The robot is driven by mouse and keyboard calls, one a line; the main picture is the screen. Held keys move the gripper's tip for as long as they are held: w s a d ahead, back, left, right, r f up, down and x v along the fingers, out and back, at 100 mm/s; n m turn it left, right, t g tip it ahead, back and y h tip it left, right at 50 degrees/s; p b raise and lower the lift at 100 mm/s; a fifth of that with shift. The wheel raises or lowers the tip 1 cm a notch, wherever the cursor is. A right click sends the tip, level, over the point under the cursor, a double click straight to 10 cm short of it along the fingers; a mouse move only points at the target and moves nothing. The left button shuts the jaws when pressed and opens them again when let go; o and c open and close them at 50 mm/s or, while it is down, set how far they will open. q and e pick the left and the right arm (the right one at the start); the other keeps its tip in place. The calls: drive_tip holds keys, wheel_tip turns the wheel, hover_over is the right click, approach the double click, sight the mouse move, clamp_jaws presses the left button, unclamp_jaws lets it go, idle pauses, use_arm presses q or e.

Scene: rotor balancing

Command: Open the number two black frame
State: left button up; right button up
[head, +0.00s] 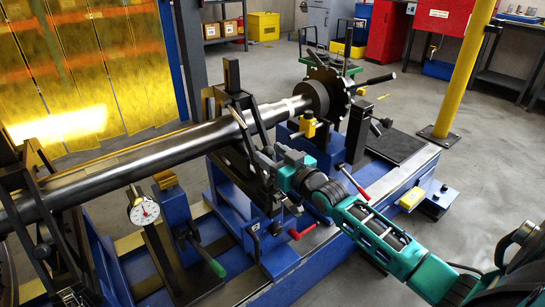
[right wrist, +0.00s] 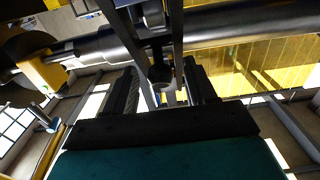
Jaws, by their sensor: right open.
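A black frame (head: 240,98) stands around the steel rotor shaft (head: 130,165) on a blue pedestal, mid-picture in the head view. Another black frame (head: 40,217) holds the shaft at the left. My right gripper (head: 268,166) is close to the near side of the middle frame. In the right wrist view, its two dark fingers (right wrist: 160,88) are apart, with a dark knob-like part of the frame (right wrist: 160,76) between their tips. Contact cannot be told. My left gripper is not in view.
A dial gauge (head: 144,211) stands left of the middle frame. Red-handled (head: 303,231) and green-handled (head: 217,268) levers stick out nearby. A black disc (head: 328,88) sits at the shaft's far end.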

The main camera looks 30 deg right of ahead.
clamp_jaws()
idle(0.5)
